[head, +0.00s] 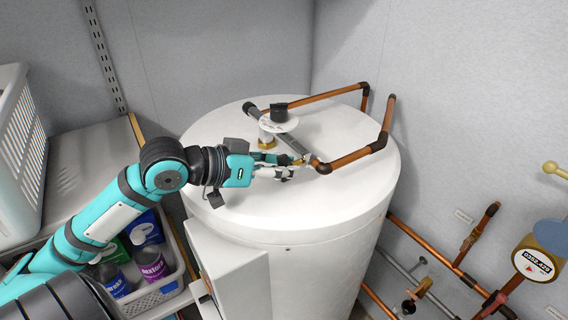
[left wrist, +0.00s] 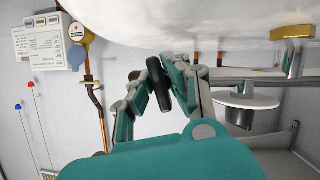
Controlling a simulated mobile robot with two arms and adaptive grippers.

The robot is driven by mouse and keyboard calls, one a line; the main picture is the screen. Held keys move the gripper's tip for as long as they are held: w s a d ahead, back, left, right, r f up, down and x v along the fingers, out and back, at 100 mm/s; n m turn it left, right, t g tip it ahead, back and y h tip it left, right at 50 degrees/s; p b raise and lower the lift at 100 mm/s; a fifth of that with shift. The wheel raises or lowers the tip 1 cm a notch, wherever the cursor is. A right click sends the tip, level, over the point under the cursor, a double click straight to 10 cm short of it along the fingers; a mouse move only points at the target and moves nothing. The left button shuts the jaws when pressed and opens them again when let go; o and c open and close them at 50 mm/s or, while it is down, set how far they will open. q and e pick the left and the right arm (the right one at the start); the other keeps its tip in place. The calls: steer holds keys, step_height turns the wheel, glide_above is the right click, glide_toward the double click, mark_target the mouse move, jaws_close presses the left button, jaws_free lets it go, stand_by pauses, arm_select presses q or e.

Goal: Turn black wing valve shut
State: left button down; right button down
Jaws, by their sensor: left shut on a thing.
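The black wing valve handle (left wrist: 159,85) is a short dark bar in the left wrist view, standing slightly tilted between my left fingers. My left gripper (left wrist: 158,88) is shut on it, with a finger on each side. My right gripper is in neither view.
A black knob (head: 279,111) on a white disc stands behind the gripper. Copper pipe (head: 350,158) with black elbows runs to the right. A crate of bottles (head: 160,292) is at lower left, and a gauge (head: 535,258) is at far right. The front tank top is clear.

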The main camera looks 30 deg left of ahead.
arm_select(q)
steer(key=shift+m+y, duration=0.5)
steer(key=shift+m, duration=0.3)
steer(key=shift+p, duration=0.3)
steer(key=c, duration=1.4)
jaws_free()
steer(key=shift+o, duration=0.2)
steer(key=shift+t, duration=0.3)
